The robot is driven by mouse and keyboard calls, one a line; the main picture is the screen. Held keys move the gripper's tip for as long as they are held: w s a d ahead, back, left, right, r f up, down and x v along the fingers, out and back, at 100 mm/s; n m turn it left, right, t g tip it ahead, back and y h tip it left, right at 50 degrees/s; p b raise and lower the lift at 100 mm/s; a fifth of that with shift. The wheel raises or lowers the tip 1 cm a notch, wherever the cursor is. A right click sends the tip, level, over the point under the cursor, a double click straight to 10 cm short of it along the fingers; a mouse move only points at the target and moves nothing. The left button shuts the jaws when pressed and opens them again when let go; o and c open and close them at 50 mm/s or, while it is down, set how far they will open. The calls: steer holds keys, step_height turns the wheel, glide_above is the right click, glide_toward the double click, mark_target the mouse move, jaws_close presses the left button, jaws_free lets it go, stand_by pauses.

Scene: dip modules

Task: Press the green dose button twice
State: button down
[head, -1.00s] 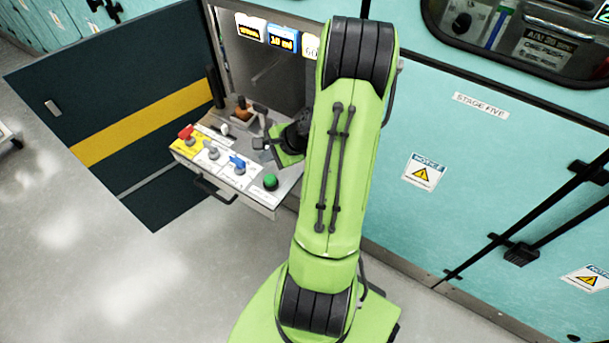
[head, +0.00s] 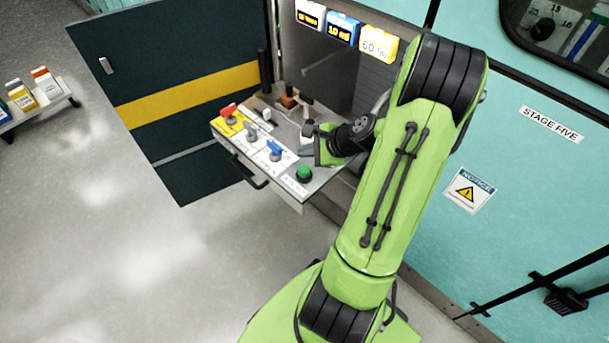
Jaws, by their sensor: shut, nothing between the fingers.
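The green dose button (head: 304,174) stands on the right front corner of a grey pull-out control panel (head: 320,182). Nothing covers it. My gripper (head: 306,139) is shut and empty, over the panel behind the button and apart from it. The gripper's tips are small in this view, and part of the wrist is hidden by my green arm.
On the panel, left of the button, stand blue (head: 275,149), white (head: 251,131) and red (head: 230,113) knobs. Upright levers (head: 265,72) stand behind them. Display boxes (head: 342,29) hang above. A dark open door (head: 170,95) is at left. A side shelf (head: 38,112) holds small boxes.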

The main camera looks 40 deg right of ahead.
mark_target(307, 171)
steer(key=shift+f+b, duration=1)
steer(key=shift+f, duration=0.9)
stand_by(0.4)
steer(key=shift+f, duration=0.4)
steer(key=shift+f+b, duration=0.5)
steer(key=shift+f, duration=0.1)
stand_by(0.5)
steer(key=shift+r+p, duration=1.05)
step_height(307, 171, up, 5)
steer(key=p, duration=0.5)
steer(key=shift+r, duration=0.1)
